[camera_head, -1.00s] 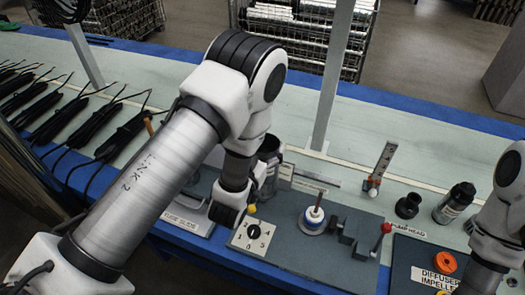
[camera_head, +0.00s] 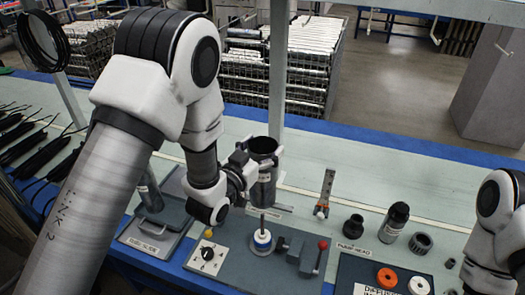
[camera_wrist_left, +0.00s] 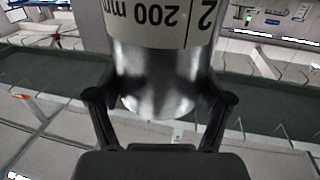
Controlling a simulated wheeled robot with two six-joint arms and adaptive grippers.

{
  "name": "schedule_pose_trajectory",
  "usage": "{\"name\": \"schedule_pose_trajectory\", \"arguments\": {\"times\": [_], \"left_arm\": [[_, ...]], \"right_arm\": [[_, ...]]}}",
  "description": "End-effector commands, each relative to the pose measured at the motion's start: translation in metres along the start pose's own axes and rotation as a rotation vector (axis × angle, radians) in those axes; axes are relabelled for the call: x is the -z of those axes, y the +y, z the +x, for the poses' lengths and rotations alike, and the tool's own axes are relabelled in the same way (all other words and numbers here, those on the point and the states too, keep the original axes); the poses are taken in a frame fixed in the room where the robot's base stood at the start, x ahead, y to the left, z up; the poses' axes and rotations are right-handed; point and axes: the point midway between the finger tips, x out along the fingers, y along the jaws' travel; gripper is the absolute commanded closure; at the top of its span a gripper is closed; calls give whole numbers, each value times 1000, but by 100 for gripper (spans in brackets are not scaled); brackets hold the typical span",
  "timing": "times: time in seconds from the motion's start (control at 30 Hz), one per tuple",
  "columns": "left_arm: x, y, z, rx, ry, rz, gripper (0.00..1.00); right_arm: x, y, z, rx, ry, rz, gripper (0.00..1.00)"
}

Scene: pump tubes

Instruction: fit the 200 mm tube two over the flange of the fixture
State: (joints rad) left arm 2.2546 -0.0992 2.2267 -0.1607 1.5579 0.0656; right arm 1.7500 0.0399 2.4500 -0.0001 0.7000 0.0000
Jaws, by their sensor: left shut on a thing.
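The tube two (camera_head: 264,186) is a grey metal cylinder with a dark open top. It is upright in the head view, and its label reads "2" and "200 mm" in the left wrist view (camera_wrist_left: 160,22). My left gripper (camera_head: 243,172) is shut on it from the left, with a finger on each side in the wrist view (camera_wrist_left: 163,105).
The grey fixture plate (camera_head: 235,262) carries a dial and a red-knobbed clamp (camera_head: 310,256) right of the flange.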

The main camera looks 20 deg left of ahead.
Motion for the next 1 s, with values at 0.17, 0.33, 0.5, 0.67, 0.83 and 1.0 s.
{"name": "schedule_pose_trajectory", "arguments": {"times": [0.17, 0.33, 0.5, 0.67, 0.83, 1.0], "left_arm": [[0, 0, 0, 0, 3, 0, 91], [-7, 0, 0, -1, 3, 0, 91], [-26, 0, 0, -1, 2, 0, 91], [-44, 0, 0, -1, 2, 0, 91], [-56, 0, 0, -1, 3, 0, 91], [-58, 0, 0, -1, 3, 0, 91]], "right_arm": [[0, 0, 1, 0, 0, 0, 60], [0, 0, 10, 0, 0, 0, 60], [0, 0, 26, 0, 0, 0, 60], [0, 0, 42, 0, 0, 0, 60], [0, 0, 52, 0, 0, 0, 60], [0, 0, 53, 0, 0, 0, 60]]}}
